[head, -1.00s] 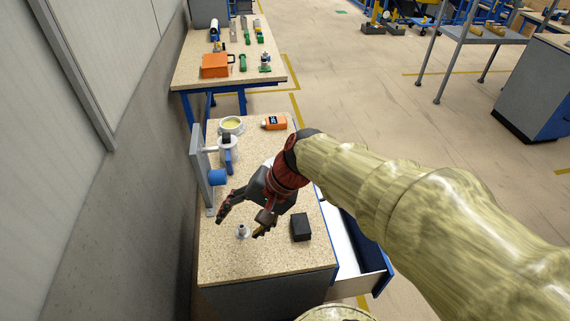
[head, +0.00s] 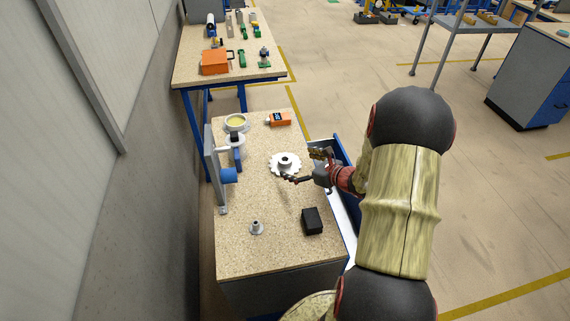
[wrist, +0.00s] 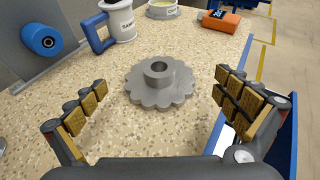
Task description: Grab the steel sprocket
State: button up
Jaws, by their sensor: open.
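The steel sprocket (head: 285,163) is a grey toothed disc with a raised hub and a centre hole. It lies flat on the speckled bench top (head: 262,205). In the wrist view the sprocket (wrist: 160,82) sits ahead of my gripper (wrist: 155,110), roughly midway between the two spread fingers. In the head view my gripper (head: 306,167) is open at the right side of the sprocket and comes in from the right. Whether a finger touches the sprocket I cannot tell.
A black block (head: 312,221) and a small metal flanged part (head: 257,228) stand near the front. A mug (wrist: 120,20), a bowl (head: 236,123), an orange device (head: 278,119) and a grey fixture with a blue roller (wrist: 45,40) stand around. An open drawer (head: 346,215) juts out at right.

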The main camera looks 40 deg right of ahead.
aim_at(281, 156)
jog(key=b+x, duration=0.2)
jog(key=x, duration=0.5)
jog(key=shift+r, duration=0.1)
jog(key=shift+c, duration=0.7)
jog(key=c, duration=2.1)
jog(key=shift+r, duration=0.1)
jog(key=shift+c, duration=0.2)
jog(key=shift+r, duration=0.45)
notch_tip(281, 156, up, 2)
jog(key=shift+r+p, duration=0.15)
jog(key=shift+p, duration=0.6)
jog(key=s+d+r+p, duration=0.2)
jog(key=s+r, duration=0.3)
jog(key=s, duration=0.1)
jog(key=s+d+r+p, duration=0.2)
jog(key=s+r, duration=0.2)
jog(key=s, duration=0.3)
jog(key=shift+d+r+p, duration=0.3)
jog(key=shift+d+r, duration=0.1)
